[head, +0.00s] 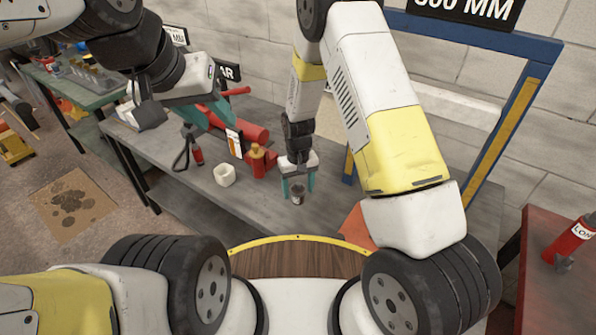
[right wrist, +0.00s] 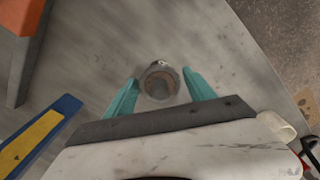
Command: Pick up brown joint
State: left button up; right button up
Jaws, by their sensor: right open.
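The brown joint (head: 298,196) is a small, round, hollow fitting, grey outside with a brownish inside, on the grey bench. In the right wrist view the joint (right wrist: 160,80) shows between the teal fingers of my right gripper (right wrist: 160,88), with a visible gap on each side. My right gripper (head: 297,184) is open and points down at the joint in the head view.
The grey bench (head: 190,196) also holds a white ring (head: 224,175), a red-brown fitting (head: 260,160) and a red cylinder (head: 252,131). A blue and yellow frame (head: 507,120) stands at the right. An orange piece (head: 354,224) lies near the front edge.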

grip_shut()
jog(key=shift+r, duration=0.1)
